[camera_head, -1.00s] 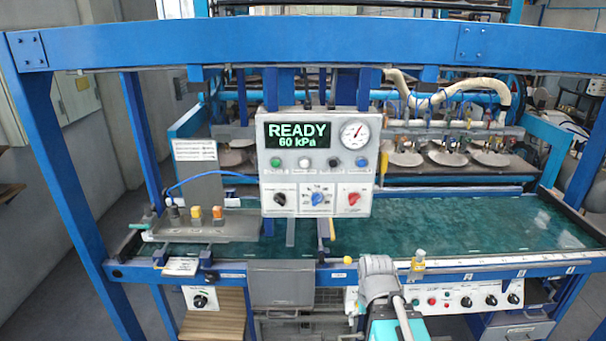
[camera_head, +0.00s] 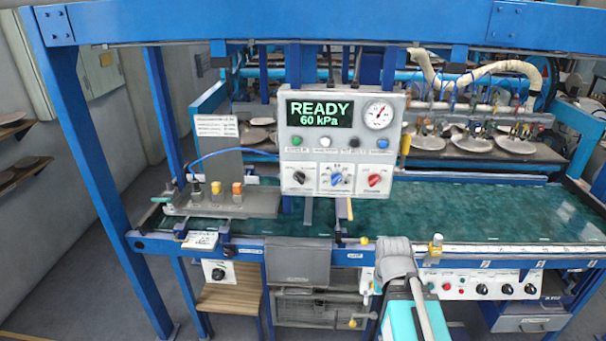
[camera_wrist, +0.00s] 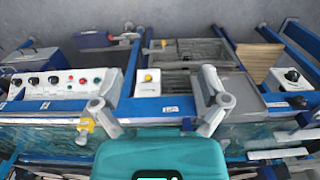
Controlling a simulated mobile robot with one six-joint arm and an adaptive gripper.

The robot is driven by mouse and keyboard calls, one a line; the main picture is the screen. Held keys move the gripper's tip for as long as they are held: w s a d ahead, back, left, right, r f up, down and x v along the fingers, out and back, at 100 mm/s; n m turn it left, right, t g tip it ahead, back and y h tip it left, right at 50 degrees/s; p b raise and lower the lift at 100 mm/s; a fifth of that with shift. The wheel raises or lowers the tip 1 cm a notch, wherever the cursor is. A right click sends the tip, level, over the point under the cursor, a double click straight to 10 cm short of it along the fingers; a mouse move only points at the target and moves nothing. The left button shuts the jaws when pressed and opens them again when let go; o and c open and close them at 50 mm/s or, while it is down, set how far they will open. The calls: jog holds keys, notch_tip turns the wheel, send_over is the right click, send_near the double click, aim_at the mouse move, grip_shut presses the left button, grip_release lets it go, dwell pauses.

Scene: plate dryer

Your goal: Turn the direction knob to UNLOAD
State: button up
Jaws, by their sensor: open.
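The control panel (camera_head: 338,125) hangs at the middle of the blue frame in the head view. Its screen (camera_head: 319,113) reads READY, 60 kPa. A black knob (camera_head: 299,178), a blue knob (camera_head: 337,180) and a red knob (camera_head: 374,180) sit in its lower row. Their labels are too small to read, so I cannot tell which is the direction knob or its setting. In the wrist view my gripper (camera_wrist: 153,108) is open, its two grey fingers wide apart with nothing between them. It is clear of the panel knobs, which I cannot make out in that view.
A green belt surface (camera_head: 450,208) runs below the panel. A lower button panel (camera_head: 470,285) is on the front right, and a tray with small fittings (camera_head: 222,204) at left. A blue post (camera_head: 95,170) and overhead beam (camera_head: 300,22) frame the machine. Floor at left is open.

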dwell(0.4)
jog(key=c, duration=0.5)
jog(key=shift+d, duration=0.1)
jog(key=shift+c, duration=0.4)
